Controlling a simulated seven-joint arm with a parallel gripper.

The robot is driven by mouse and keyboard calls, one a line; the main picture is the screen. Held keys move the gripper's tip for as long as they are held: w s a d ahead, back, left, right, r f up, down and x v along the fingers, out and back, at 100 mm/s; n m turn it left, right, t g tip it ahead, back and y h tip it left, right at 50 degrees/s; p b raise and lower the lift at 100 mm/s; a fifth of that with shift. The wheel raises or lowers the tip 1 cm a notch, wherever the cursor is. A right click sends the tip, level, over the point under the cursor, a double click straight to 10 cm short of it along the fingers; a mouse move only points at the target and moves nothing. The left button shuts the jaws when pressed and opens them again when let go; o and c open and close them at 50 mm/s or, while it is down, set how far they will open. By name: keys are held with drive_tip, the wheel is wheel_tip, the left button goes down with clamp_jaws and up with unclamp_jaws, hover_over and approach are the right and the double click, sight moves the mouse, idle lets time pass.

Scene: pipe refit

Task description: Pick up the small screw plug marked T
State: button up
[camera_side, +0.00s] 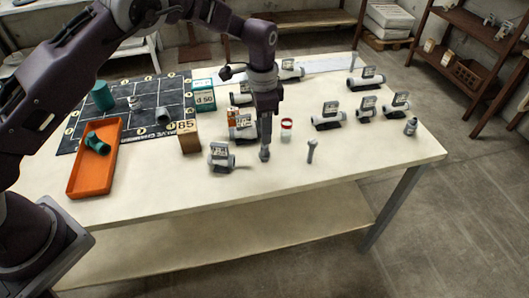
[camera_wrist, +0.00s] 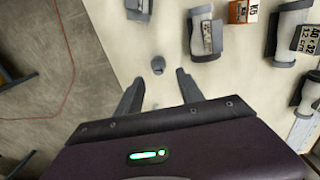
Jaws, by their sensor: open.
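A small grey round plug (camera_wrist: 158,65) stands on the table in the wrist view, between and just beyond my fingertips. No T mark is readable on it. My gripper (camera_wrist: 160,80) is open, with one finger on either side of the line to the plug and nothing between them. In the side view my gripper (camera_side: 265,138) points straight down, low over the front part of the table. A small grey piece (camera_side: 264,155) shows right under the fingers there and looks like the same plug. I cannot tell the exact gap between fingers and plug.
Labelled grey fittings stand close by, one at left (camera_side: 220,158) and one behind (camera_side: 243,130). A grey upright piece (camera_side: 311,150) and a red-topped white cup (camera_side: 286,129) are to the right. An orange tray (camera_side: 80,178) lies far left. The front table edge is near.

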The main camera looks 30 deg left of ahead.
sight(265, 146)
wheel_tip(265, 146, down, 9)
drive_tip(key=shift+d+f, duration=0.1)
drive_tip(key=shift+d, duration=0.05)
clamp_jaws()
